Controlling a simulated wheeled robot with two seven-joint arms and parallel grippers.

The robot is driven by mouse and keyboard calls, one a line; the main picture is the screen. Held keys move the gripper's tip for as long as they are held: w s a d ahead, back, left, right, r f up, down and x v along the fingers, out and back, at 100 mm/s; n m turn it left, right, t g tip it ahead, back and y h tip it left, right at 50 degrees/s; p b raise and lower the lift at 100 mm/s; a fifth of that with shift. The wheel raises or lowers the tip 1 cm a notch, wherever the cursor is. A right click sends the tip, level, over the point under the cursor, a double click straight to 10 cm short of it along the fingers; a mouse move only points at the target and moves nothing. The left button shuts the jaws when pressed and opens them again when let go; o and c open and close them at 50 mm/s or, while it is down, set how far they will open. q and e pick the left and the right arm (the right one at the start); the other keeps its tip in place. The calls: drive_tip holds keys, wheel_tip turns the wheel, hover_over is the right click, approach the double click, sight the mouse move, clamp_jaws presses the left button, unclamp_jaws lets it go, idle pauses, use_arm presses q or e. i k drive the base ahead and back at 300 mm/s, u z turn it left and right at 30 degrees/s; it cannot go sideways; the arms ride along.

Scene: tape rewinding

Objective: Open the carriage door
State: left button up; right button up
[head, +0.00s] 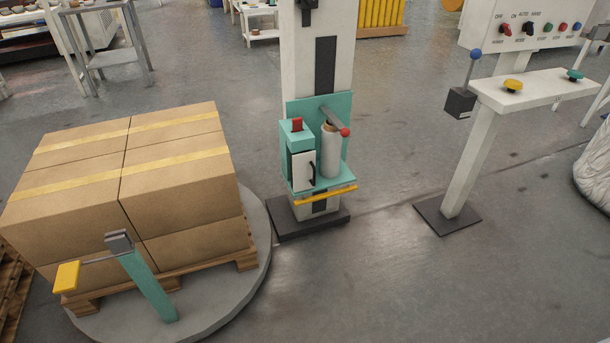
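The teal carriage (318,104) is mounted low on the white column in the middle of the head view. Its door (301,172) is a white panel on the front of the left teal box (296,138). A dark curved handle (312,173) is on the door's right side. The door looks shut, though a narrow gap is hard to judge at this size. A pale film roll (329,152) stands upright right of the door, under a grey lever with a red knob (345,132). Neither of my grippers is in view.
A yellow bar (325,195) crosses the carriage's lower front. Boxes (185,195) sit on a pallet on a round turntable (258,255) at left, with a teal clamp post (148,285). A control stand (466,165) is at right. Floor before the column is clear.

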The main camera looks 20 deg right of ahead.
sight(304, 165)
drive_tip(key=u, duration=0.2)
drive_tip(key=i, duration=1.25)
drive_tip(key=z, duration=0.35)
